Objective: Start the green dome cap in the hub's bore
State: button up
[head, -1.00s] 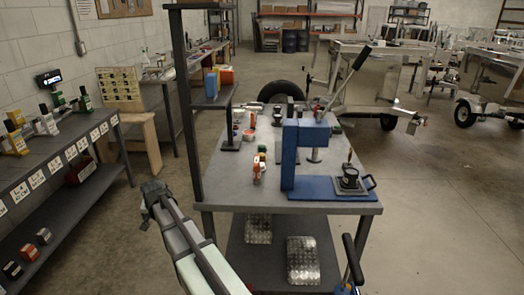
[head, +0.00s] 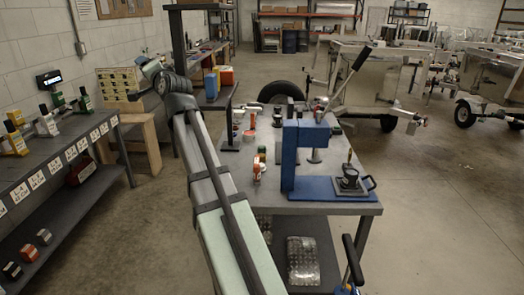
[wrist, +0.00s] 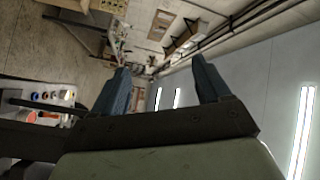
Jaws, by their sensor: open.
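My gripper (wrist: 160,78) shows in the wrist view as two blue-grey fingers set wide apart with nothing between them. In the head view my arm reaches up on the left, and its end is at the upper left, above and left of the bench. A small item with a greenish top (head: 262,151) stands on the bench beside an orange-red one; I cannot tell whether it is the green dome cap. I cannot clearly make out the hub or its bore. My gripper is well away from the items on the bench.
The grey workbench (head: 330,208) carries a blue C-shaped press (head: 288,160) and a black cup-like part (head: 349,178) on its right. A dark post with a small shelf rises at the bench's left. A labelled side rack (head: 75,150) stands at left. Open floor lies right.

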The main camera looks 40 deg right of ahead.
jog(key=s+d+r+m+t+h, duration=0.25)
jog(key=s+r, duration=0.35)
jog(key=r, duration=0.5)
jog(key=s+d+r+m+t+h, duration=0.1)
jog(key=s+r+m+t, duration=0.15)
jog(key=s+r, duration=0.6)
jog(key=d+r+m+h, duration=0.7)
jog(key=d+r+m, duration=0.25)
jog(key=r, duration=0.35)
jog(key=n+g+y, duration=1.2)
jog(key=n+g, duration=0.2)
jog(key=g, duration=1)
send_over(262, 146)
notch_tip(262, 146, down, 67)
jog(key=shift+m+h, duration=0.25)
notch_tip(262, 146, down, 13)
jog(key=shift+w+d+f, duration=0.1)
jog(key=shift+d, duration=0.05)
